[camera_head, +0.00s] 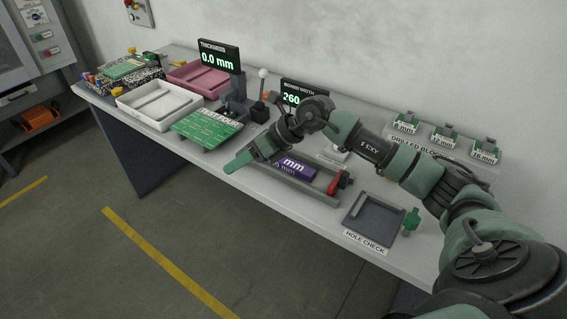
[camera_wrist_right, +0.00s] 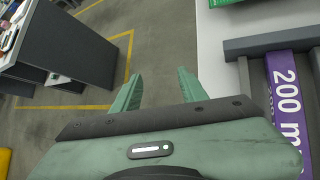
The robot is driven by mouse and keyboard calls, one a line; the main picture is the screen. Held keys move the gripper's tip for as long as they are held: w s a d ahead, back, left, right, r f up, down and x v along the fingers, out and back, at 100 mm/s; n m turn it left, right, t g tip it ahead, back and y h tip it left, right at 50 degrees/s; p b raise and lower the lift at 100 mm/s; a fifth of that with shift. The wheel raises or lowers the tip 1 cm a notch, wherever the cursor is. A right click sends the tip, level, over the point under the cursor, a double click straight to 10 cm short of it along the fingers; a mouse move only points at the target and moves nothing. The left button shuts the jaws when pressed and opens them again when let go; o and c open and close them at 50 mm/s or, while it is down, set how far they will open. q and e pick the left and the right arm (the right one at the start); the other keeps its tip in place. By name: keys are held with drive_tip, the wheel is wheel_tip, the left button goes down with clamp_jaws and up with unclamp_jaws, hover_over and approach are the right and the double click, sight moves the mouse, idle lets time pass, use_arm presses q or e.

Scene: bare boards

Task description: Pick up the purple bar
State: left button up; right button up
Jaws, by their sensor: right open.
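The purple bar (camera_head: 297,170) lies in a long grey tray on the bench, partly hidden behind my right arm in the head view. White "mm" lettering shows on it. The bar also shows at the right edge of the right wrist view (camera_wrist_right: 284,85), with "200 m" visible on it. My right gripper (camera_head: 238,161) is open and empty at the bench's front edge, to the left of the bar and apart from it. In the right wrist view its two green fingers (camera_wrist_right: 158,84) stand apart over the floor. My left gripper is in neither view.
A white bin (camera_head: 158,103) and a pink bin (camera_head: 196,77) stand further left. A grey "HOLE CHECK" fixture (camera_head: 373,217) and a red-handled part (camera_head: 334,183) are to the right.

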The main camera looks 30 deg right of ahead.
sight(284, 160)
drive_tip(key=d+h, duration=0.2)
drive_tip(key=d, duration=0.3)
drive_tip(key=d+g+h, duration=0.1)
drive_tip(key=d+h, duration=0.1)
drive_tip(key=d, duration=0.3)
drive_tip(key=s+d+h, duration=0.1)
drive_tip(key=d+h, duration=0.1)
drive_tip(key=d, duration=0.4)
drive_tip(key=shift+f+m+g, duration=0.25)
drive_tip(key=shift+m+g, duration=0.05)
drive_tip(key=shift+g, duration=0.1)
drive_tip(key=p+x, duration=0.2)
drive_tip(key=x, duration=0.5)
drive_tip(key=shift+w+f, duration=0.2)
drive_tip(key=shift+w, duration=0.1)
drive_tip(key=shift+r, duration=0.1)
clamp_jaws()
